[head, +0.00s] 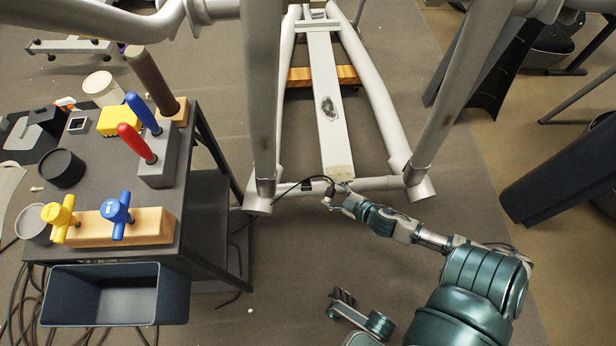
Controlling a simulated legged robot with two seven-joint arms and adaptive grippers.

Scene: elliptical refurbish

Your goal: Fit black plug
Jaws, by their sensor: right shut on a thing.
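My right gripper (332,201) reaches in from the lower right and is at the front crossbar (375,184) of the grey elliptical frame. It is shut on a small black plug (331,189) that is mostly hidden by the fingers. A thin black cable (296,184) runs left from there along the crossbar. Whether the plug touches a socket or the bar is too small to tell.
A dark table (190,205) at left carries red and blue handled tools, yellow and blue knobs on a wooden block (157,226), and cups. A dark bin (115,318) hangs at its front. Frame uprights (262,90) flank the work spot. Cables lie on the floor.

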